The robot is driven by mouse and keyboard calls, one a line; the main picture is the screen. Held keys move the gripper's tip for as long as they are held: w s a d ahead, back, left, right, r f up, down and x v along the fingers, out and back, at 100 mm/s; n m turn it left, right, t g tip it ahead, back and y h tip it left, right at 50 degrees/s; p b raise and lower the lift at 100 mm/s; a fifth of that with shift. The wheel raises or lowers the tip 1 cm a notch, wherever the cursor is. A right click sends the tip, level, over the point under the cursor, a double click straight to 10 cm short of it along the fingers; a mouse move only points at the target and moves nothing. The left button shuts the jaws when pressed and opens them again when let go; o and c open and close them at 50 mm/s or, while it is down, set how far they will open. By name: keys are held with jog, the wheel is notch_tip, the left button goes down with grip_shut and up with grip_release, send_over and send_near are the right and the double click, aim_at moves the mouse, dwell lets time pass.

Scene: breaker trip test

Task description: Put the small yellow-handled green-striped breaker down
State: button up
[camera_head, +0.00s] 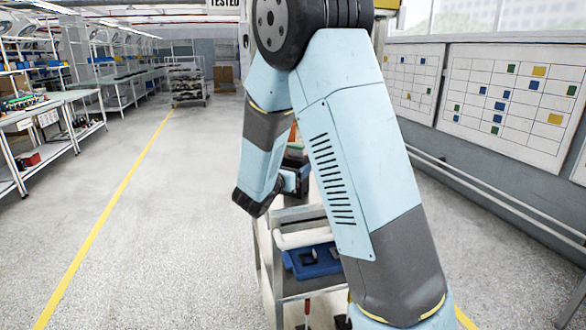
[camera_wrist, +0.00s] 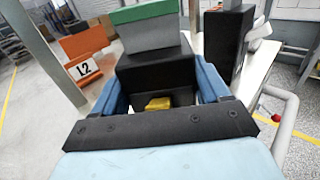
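In the wrist view, a small breaker (camera_wrist: 155,72) with a black body, a grey section, a green band and a yellow handle (camera_wrist: 158,103) sits between the blue fingers of my gripper (camera_wrist: 154,85). The fingers lie along both sides of its black body and appear closed on it. The yellow handle faces the palm. Whether the breaker's far end touches a surface is hidden. In the head view, my gripper is by the upper part of a grey cart (camera_head: 290,215), largely hidden behind my own arm.
An orange holder (camera_wrist: 84,50) marked L2 stands left of the breaker. Another black block (camera_wrist: 228,42) stands close on the right, on a pale surface. A blue tray (camera_head: 312,262) is on the cart's lower level. The floor left of the cart is clear.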

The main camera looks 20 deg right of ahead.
jog(key=o, duration=0.4)
jog(key=shift+o, duration=0.2)
jog(key=v, duration=1.1)
jog(key=s+d+r+m+g+y, duration=0.2)
jog(key=s+d+r+m+g, duration=0.2)
jog(key=s+d+m+g, duration=0.85)
jog(key=s+a+r+m+t+y, duration=0.2)
jog(key=s+r+m+y, duration=0.1)
jog(key=s+m+y, duration=0.2)
jog(key=s+a+r+m+t+y, duration=0.2)
jog(key=s+m+y, duration=0.3)
jog(key=s+m, duration=0.4)
jog(key=shift+s+a+r+t+y, duration=0.4)
jog(key=shift+s+t, duration=0.25)
jog(key=shift+s, duration=0.3)
jog(key=shift+m, duration=0.25)
